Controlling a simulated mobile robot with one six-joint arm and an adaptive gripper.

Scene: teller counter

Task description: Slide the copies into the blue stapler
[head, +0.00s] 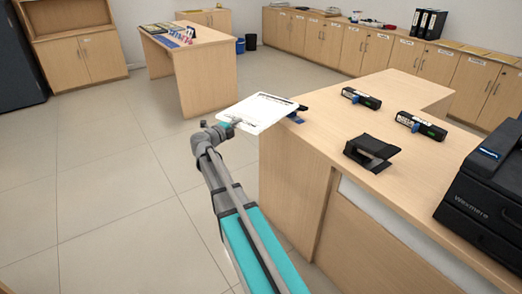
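The copies (262,113) are a flat white stack with dark print on the top sheet. They are level, extending past the left end of the counter. My gripper (231,123) is at their near left edge and appears shut on them; the fingers are small and partly hidden. The blue stapler (295,118) is at the counter's left corner, with a dark upper part above it. The far right edge of the copies is right at the stapler and hides part of it. Whether the sheets are inside its mouth I cannot tell.
On the counter (325,140) are two black devices with labels, one farther (361,98) and one nearer (421,126), a black desk tool (370,152) and a black printer (488,195). A table (190,60) stands behind. The floor to the left is clear.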

